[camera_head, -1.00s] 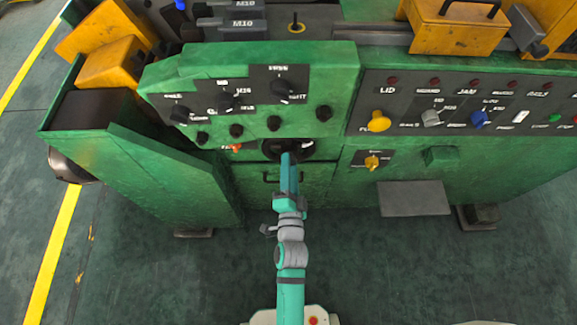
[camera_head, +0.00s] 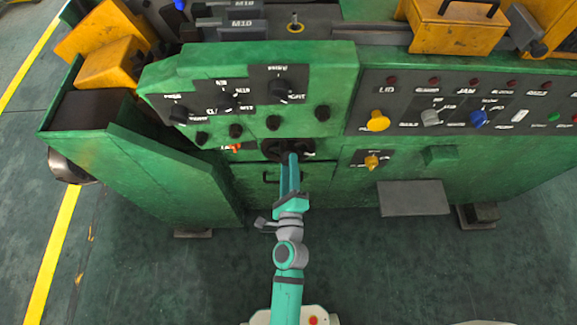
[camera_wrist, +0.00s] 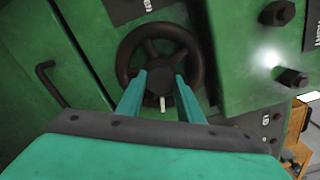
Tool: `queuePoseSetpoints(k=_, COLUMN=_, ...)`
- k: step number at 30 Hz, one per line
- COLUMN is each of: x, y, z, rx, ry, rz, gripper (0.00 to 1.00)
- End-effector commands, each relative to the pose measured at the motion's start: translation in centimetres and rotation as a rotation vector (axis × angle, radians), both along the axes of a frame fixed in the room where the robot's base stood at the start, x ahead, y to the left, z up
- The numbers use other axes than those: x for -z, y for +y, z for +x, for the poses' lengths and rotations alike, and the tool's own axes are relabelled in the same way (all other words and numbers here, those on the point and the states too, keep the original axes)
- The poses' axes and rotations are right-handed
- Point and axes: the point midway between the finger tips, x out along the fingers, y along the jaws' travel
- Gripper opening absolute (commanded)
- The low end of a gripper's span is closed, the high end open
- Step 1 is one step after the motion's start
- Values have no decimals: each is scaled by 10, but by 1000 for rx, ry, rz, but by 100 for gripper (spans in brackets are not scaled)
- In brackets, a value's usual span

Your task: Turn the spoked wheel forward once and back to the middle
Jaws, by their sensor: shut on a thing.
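The spoked wheel (camera_wrist: 157,37) is a dark handwheel on the green machine front, seen nearly face-on in the wrist view. In the head view the wheel (camera_head: 273,150) shows just under the knob panel, partly hidden by my gripper (camera_head: 293,157). In the wrist view the two teal fingers of my gripper (camera_wrist: 161,82) reach to the lower part of the wheel, one on each side of the hub. They are shut on the wheel. A small pale pointer shows below the hub. The exact contact at the fingertips is hard to see.
A panel of black knobs (camera_head: 237,103) juts out above the wheel. A small orange-red part (camera_head: 235,147) sits to its left and a yellow knob (camera_head: 372,162) to its right. A drawer handle (camera_head: 270,178) is below. The floor in front is clear.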

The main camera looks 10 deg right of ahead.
Motion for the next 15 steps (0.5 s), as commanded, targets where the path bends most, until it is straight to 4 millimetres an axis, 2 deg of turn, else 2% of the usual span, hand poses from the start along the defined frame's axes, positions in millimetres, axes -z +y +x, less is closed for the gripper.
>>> queuePoseSetpoints(k=6, x=-1, y=0, z=1, rx=0, ry=-13, rz=120, gripper=0)
queuePoseSetpoints(k=15, x=-1, y=0, z=1, rx=-1, ry=-18, rz=194, gripper=0)
